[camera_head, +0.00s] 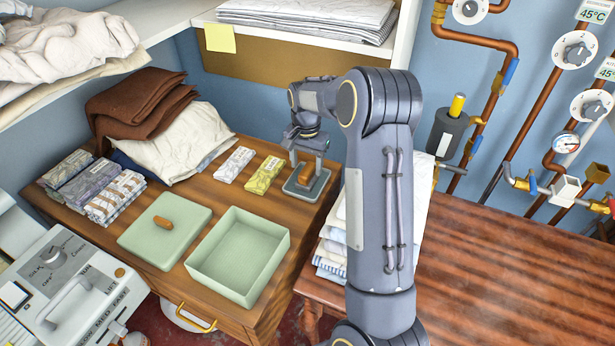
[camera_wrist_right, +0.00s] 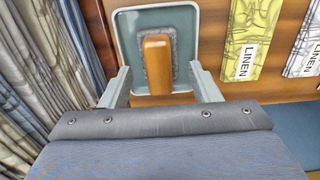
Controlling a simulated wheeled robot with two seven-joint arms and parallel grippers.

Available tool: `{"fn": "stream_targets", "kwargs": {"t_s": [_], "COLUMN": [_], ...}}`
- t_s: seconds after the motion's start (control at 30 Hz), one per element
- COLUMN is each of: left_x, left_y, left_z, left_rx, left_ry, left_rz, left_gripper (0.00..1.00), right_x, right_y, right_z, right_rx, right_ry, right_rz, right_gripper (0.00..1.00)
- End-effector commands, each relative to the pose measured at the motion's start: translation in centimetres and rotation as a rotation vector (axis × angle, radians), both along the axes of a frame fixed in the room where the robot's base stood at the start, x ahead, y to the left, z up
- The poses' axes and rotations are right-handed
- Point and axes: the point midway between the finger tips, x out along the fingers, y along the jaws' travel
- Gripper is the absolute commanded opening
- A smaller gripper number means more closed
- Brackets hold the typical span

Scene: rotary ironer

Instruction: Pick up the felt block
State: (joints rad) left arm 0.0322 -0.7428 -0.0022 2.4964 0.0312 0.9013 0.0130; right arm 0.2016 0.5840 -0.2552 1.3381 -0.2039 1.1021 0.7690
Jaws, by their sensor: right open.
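The felt block (camera_wrist_right: 157,52), a brown wooden grip on a grey felt pad, lies in a shallow grey-green tray (camera_wrist_right: 125,45). In the head view the block (camera_head: 304,172) shows in its tray (camera_head: 309,193) at the right end of the wooden cabinet top. My right gripper (camera_wrist_right: 160,72) is open, with one finger on each side of the block's near end. A gap shows between the block and each finger. In the head view the right gripper (camera_head: 308,150) points down over the tray. My left gripper is in neither view.
A yellow linen packet (camera_head: 264,175) and a white one (camera_head: 234,164) lie left of the tray. An open green box (camera_head: 238,257) and its lid (camera_head: 165,230) sit nearer. Folded cloths (camera_head: 333,240) are stacked to the tray's right. A shelf (camera_head: 290,30) hangs above.

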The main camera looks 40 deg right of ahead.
Motion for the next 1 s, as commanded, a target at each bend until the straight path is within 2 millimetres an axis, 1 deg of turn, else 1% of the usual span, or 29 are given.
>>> {"fn": "stream_targets", "kwargs": {"t_s": [0.2,0.3,0.4,0.57,0.67,0.83,0.87,1.0], "left_x": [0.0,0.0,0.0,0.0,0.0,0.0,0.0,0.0], "left_y": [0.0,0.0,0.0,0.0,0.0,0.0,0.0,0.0], "left_z": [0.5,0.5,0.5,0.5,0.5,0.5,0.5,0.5], "left_rx": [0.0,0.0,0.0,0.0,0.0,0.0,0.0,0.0], "left_ry": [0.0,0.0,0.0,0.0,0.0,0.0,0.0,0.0], "left_rz": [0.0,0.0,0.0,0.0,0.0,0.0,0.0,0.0], "left_gripper": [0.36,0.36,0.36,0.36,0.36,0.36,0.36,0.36], "right_x": [-0.4,-0.3,-0.3,-0.3,-0.3,-0.3,-0.3,-0.3], "right_y": [0.2,0.2,0.2,0.2,0.2,0.2,0.2,0.2], "right_z": [-3.3,-4.3,-4.6,-4.6,-4.6,-4.5,-4.5,-4.5], "right_rx": [0.001,0.0,0.0,0.0,0.0,0.0,0.0,0.0], "right_ry": [0.004,0.001,-0.001,-0.001,-0.001,-0.001,-0.001,-0.001], "right_rz": [0.001,0.002,0.002,0.002,0.002,0.002,0.002,0.002], "right_gripper": [0.56,0.56,0.56,0.56,0.46,0.24,0.22,0.22]}}
